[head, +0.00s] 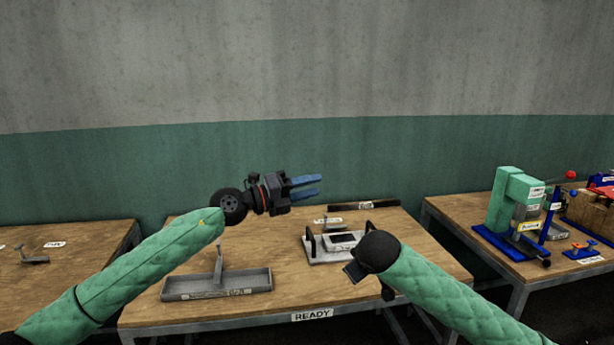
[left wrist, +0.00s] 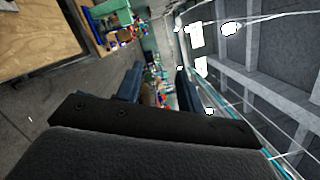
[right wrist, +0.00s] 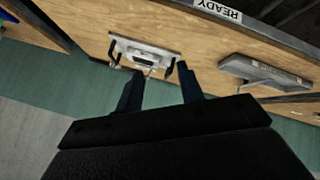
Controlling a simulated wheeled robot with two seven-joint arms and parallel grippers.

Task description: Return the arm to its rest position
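My left arm, in a green quilted sleeve, reaches in from the left in the head view. Its gripper (head: 320,187) is raised in front of the wall, above the READY table (head: 370,285), with blue fingers apart and empty. In the left wrist view the left gripper (left wrist: 158,78) shows the same gap, with the room sideways behind it. My right arm comes in from the lower right; its fingers are hidden behind the wrist in the head view. In the right wrist view the right gripper (right wrist: 158,80) is open and empty, pointing towards the table and a fixture (right wrist: 145,52).
A grey tray (head: 218,284) lies on the READY table's left part. The white-based fixture (head: 322,252) stands near my right wrist. A green press (head: 508,200) stands on the right table (head: 465,212). Another table (head: 80,255) is at left.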

